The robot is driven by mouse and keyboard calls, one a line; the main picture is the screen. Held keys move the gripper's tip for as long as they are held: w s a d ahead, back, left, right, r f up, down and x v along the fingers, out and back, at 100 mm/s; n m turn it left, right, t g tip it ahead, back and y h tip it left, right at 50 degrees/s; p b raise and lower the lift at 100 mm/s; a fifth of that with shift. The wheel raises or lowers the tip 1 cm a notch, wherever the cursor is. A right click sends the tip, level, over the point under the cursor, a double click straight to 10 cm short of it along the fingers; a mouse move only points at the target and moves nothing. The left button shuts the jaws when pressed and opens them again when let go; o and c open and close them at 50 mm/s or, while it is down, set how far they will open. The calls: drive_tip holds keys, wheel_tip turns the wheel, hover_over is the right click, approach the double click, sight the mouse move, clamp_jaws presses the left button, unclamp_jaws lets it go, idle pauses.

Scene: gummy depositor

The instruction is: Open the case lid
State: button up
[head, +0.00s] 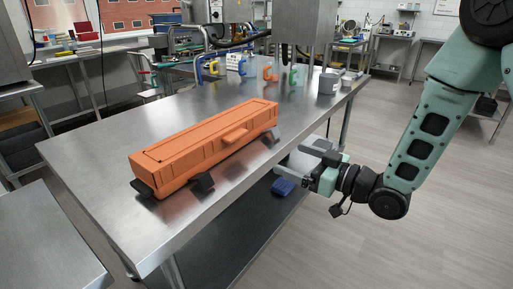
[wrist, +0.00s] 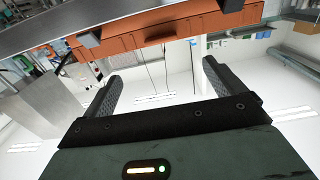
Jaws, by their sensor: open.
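A long orange case (head: 205,150) lies on the steel table, its lid (head: 195,132) down. A raised orange tab (head: 235,135) sticks out from its near long side. In the wrist view the case (wrist: 165,32) crosses the top of the picture, beyond my two spread fingers (wrist: 161,70). Nothing is between the fingers.
The steel table (head: 110,130) is bare around the case. Coloured jugs (head: 270,72) and a metal pot (head: 329,83) stand at its far end. A blue object (head: 283,187) sits on the lower shelf. Open floor (head: 420,240) lies to the right.

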drive_tip(key=p, duration=0.2)
approach(219, 131)
drive_tip(key=w, duration=0.1)
drive_tip(key=w+a+f, duration=0.1)
drive_tip(key=w, duration=0.1)
drive_tip(key=w+a+f, duration=0.1)
drive_tip(key=w, duration=0.1)
drive_tip(key=shift+w+a, duration=0.1)
drive_tip(key=shift+w, duration=0.1)
drive_tip(key=shift+c, duration=0.3)
